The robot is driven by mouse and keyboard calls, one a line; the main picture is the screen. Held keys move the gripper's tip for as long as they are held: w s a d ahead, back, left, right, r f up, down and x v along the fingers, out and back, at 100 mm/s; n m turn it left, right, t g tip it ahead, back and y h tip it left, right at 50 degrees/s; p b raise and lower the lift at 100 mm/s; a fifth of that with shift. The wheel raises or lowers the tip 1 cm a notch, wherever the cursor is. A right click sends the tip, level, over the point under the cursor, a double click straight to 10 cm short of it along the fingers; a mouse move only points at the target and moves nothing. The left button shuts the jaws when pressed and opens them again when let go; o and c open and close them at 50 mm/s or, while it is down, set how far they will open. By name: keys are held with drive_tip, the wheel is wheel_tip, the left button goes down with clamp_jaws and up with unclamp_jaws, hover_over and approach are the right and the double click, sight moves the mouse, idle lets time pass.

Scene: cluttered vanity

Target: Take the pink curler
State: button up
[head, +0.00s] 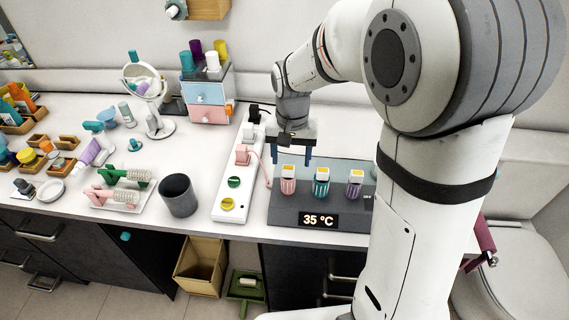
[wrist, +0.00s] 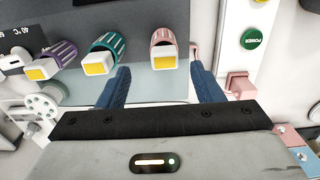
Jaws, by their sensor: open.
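The pink curler (head: 288,186) with a yellow end stands on the left of the dark grey heater (head: 283,217). My gripper (head: 292,162) is open and empty, with its two blue fingers just behind the pink curler. In the wrist view, the pink curler (wrist: 163,40) shows just beyond the gap between the open fingertips (wrist: 160,74), roughly centred, and not gripped. The teal curler (head: 321,187) and the purple curler (head: 355,187) stand to its right in the head view. I cannot tell whether a finger touches any curler.
A white power strip (head: 231,190) with a pink plug (head: 242,155) and cord lies left of the heater. My arm hides the heater's right end.

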sight(288, 178)
drive_tip(key=f, duration=0.5)
drive_tip(key=f+p, duration=0.1)
drive_tip(key=f, duration=0.2)
drive_tip(key=shift+s+a, duration=0.1)
drive_tip(key=shift+a, duration=0.2)
drive_tip(key=shift+r, duration=0.1)
drive_tip(key=c, duration=1.1)
